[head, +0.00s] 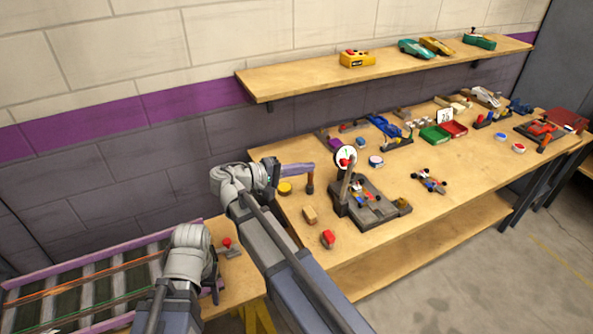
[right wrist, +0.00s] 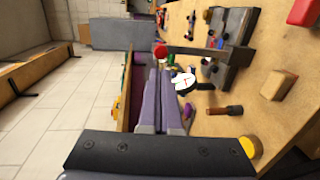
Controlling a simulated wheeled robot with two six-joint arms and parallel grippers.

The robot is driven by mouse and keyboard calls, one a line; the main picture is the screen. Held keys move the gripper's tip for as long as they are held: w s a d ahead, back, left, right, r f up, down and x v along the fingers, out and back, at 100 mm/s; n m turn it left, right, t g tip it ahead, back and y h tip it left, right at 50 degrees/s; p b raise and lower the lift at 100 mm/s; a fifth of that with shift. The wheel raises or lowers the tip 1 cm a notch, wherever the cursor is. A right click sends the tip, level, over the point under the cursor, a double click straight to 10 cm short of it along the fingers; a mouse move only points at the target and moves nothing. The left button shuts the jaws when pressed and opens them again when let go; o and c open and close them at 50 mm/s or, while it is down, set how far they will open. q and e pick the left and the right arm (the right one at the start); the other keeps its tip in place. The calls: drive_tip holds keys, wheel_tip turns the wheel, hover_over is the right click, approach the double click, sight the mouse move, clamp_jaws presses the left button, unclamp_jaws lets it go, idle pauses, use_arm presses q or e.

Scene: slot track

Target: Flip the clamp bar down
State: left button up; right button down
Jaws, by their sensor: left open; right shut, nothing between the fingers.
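The clamp bar (head: 344,188) stands up from the dark fixture (head: 377,213), with a red knob (head: 345,162) at its top. A small car chassis (head: 362,197) sits on the fixture. In the right wrist view the bar (right wrist: 195,50) lies sideways in the picture, its red knob (right wrist: 159,53) just beyond my fingertips. My right gripper (head: 312,171) is shut and empty, its purple-grey fingers pointing toward the knob; they also fill the middle of the right wrist view (right wrist: 160,72). I see a gap between them in the head view. My left gripper (head: 214,284) is open, low at the left, away from the fixture.
A white dial (head: 345,152) stands behind the knob. A wooden handle (head: 310,182), a yellow disc (head: 285,188), a wooden block (head: 310,215) and a red item (head: 328,239) lie left of the fixture. Another car chassis (head: 429,182) lies right of it. The wall shelf (head: 300,85) is above.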

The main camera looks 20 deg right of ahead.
sight(341, 161)
drive_tip(key=d, duration=0.2)
drive_tip(key=d+f, duration=0.1)
drive_tip(key=d, duration=0.2)
drive_tip(key=d+b, duration=0.1)
drive_tip(key=d, duration=0.2)
drive_tip(key=shift+w+d+f, duration=0.2)
drive_tip(key=shift+w+d, duration=0.05)
drive_tip(key=shift+d+r+p, duration=0.2)
drive_tip(key=shift+p, duration=0.2)
drive_tip(key=d+y+p, duration=0.1)
drive_tip(key=p, duration=0.1)
drive_tip(key=d+r+y+p, duration=0.1)
drive_tip(key=d+p, duration=0.1)
drive_tip(key=p, duration=0.1)
drive_tip(key=d+y+p, duration=0.1)
drive_tip(key=d+p, duration=0.1)
drive_tip(key=shift+w+r+y, duration=0.15)
drive_tip(key=shift+r+y, duration=0.15)
drive_tip(key=shift+w+d+f+g+y+p, duration=0.15)
drive_tip(key=shift+w+d+f+y, duration=0.05)
drive_tip(key=shift+d+f+y, duration=2.1)
drive_tip(key=shift+w+d+f+g+y+p, duration=0.1)
drive_tip(key=shift+w+d+f+g+y, duration=0.15)
drive_tip(key=shift+d+f+y, duration=2.05)
drive_tip(key=shift+w+d+f+g+y+p, duration=0.15)
drive_tip(key=shift+d+f+y, duration=1.25)
drive_tip(key=shift+d, duration=1.75)
drive_tip(key=shift+r, duration=0.1)
